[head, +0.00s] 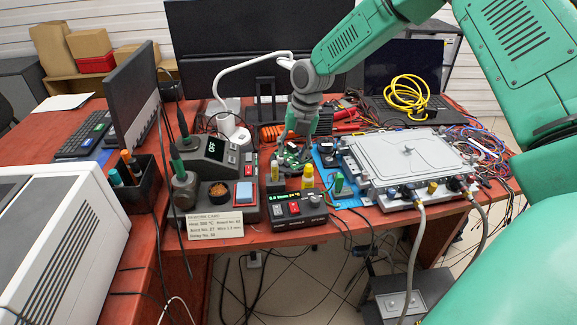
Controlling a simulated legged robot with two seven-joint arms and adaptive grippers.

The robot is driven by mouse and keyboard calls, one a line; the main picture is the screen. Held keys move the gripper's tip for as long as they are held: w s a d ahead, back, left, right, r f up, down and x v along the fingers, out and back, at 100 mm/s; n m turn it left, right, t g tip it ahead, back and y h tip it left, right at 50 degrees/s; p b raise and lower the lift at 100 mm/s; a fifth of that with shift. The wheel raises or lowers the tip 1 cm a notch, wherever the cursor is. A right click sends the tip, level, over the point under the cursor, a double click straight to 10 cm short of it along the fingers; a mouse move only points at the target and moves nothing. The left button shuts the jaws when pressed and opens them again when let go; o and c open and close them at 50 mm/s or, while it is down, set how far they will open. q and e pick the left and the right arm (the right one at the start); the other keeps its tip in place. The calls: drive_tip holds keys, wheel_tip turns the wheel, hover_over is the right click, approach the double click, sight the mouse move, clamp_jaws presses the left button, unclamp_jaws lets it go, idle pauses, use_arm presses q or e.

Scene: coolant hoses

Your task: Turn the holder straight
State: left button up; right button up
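A small holder with a green circuit board (289,160) sits on the red bench, between the soldering station and the blue mat. My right gripper (300,136) points down directly above it, at its back edge. The fingertips are small and partly lost against the board and the clutter, so I cannot tell whether they touch it or are closed. The holder's exact angle is hard to read at this size. My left gripper is out of view.
A soldering station (210,158) stands left of the holder, and a small control box (299,208) with yellow-capped bottles in front. A grey cold plate with hoses (408,158) lies to the right. Orange coils (270,132), red-handled tools and a yellow cable (406,95) lie behind.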

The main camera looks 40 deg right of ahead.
sight(283, 166)
drive_tip(key=shift+s+d+r, duration=0.1)
drive_tip(key=shift+d+r, duration=0.1)
drive_tip(key=shift+r, duration=0.55)
drive_tip(key=shift+s+d+r, duration=0.1)
drive_tip(key=shift+d+r, duration=0.05)
drive_tip(key=shift+r, duration=0.6)
drive_tip(key=shift+s+d+r, duration=0.1)
drive_tip(key=shift+d+r, duration=0.1)
drive_tip(key=shift+r, duration=0.55)
drive_tip(key=shift+w, duration=0.1)
clamp_jaws()
drive_tip(key=w+a+f+m+t+p, duration=0.1)
drive_tip(key=w+f+m, duration=0.1)
drive_tip(key=m, duration=0.7)
drive_tip(key=w+a+f+m+t+p, duration=0.1)
drive_tip(key=w+f+m, duration=0.1)
drive_tip(key=f+m, duration=0.3)
drive_tip(key=w+a+f+m+h+p, duration=0.1)
drive_tip(key=w+f+m+p, duration=0.1)
drive_tip(key=m, duration=1)
drive_tip(key=shift+w+a+f+m+t, duration=0.2)
drive_tip(key=shift+w+f+m+t, duration=0.15)
drive_tip(key=shift+f, duration=0.3)
drive_tip(key=s, duration=0.3)
drive_tip(key=shift+s+d+p, duration=0.15)
drive_tip(key=shift+d+p, duration=0.15)
drive_tip(key=shift+p, duration=0.1)
drive_tip(key=shift+s+f, duration=0.2)
drive_tip(key=shift+s, duration=0.15)
